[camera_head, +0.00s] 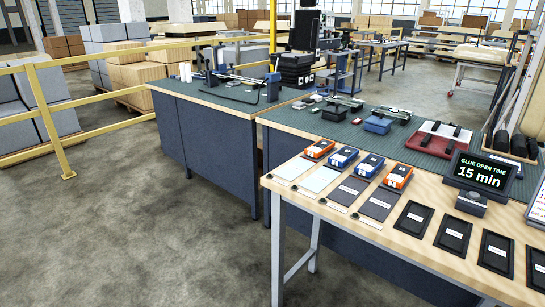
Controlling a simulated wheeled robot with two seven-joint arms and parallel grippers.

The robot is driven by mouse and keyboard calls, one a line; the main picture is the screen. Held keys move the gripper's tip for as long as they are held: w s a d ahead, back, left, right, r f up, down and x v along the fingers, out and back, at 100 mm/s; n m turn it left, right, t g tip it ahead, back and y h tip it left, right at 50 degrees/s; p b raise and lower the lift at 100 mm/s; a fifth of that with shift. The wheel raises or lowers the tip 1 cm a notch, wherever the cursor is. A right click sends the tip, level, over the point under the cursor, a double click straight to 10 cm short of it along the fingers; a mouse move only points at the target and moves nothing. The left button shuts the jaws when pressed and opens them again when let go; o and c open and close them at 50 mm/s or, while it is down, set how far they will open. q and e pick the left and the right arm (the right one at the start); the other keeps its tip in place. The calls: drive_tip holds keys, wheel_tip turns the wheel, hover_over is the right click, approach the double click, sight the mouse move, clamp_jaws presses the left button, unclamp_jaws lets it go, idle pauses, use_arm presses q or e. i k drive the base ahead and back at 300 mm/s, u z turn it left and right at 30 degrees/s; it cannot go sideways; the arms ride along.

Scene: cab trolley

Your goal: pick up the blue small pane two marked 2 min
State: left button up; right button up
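Two small blue items stand side by side on the near light-wood table: one at the left (342,157) and one at the right (369,165). An orange item (318,149) stands left of them and another orange item (397,177) stands right of them. Their markings are too small to read, so I cannot tell which blue one is marked 2 min. Pale panes (319,180) and dark grey panes (380,204) lie in front of the row, with small labels. Neither of my grippers is in view.
Several black pads (453,234) lie along the table's right part. A display (480,174) reads "GLUE OPEN TIME 15 min". Behind is a green-topped bench (396,140) with a red tray (438,140) and tools. Open floor (170,240) lies left of the table, with a yellow rail (45,115) beyond.

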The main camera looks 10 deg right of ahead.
sight(370, 164)
drive_tip(key=u, duration=0.2)
drive_tip(key=i, duration=0.8)
drive_tip(key=z, duration=1.35)
